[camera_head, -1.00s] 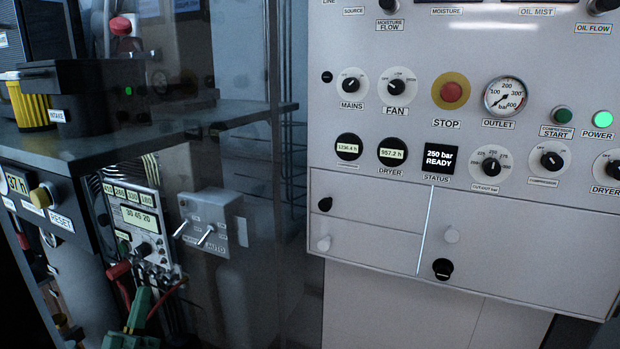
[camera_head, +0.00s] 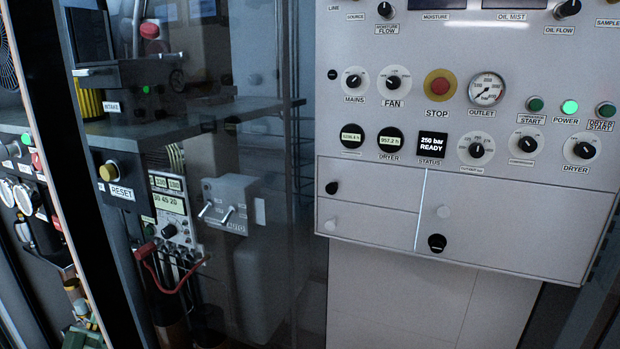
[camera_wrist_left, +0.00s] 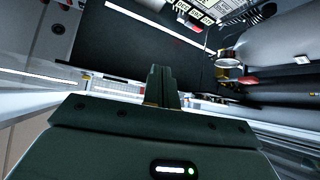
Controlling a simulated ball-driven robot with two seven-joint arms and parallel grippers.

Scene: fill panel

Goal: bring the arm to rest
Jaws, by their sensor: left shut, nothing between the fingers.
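My left gripper (camera_wrist_left: 163,88) shows in the left wrist view, its two dark fingers together with nothing visible between them. It points away from the camera and touches nothing that I can make out. A green part (camera_head: 83,338) at the lower left edge of the head view may belong to my left arm, but too little of it shows to be sure. My right gripper is in neither view.
A fill panel (camera_head: 380,195) with knobs and drawers stands at the right. Its status display (camera_head: 433,145) reads "250 bar READY". A dark post (camera_head: 72,150) stands at the left, before a shelf (camera_head: 240,110) and a switch box (camera_head: 232,200).

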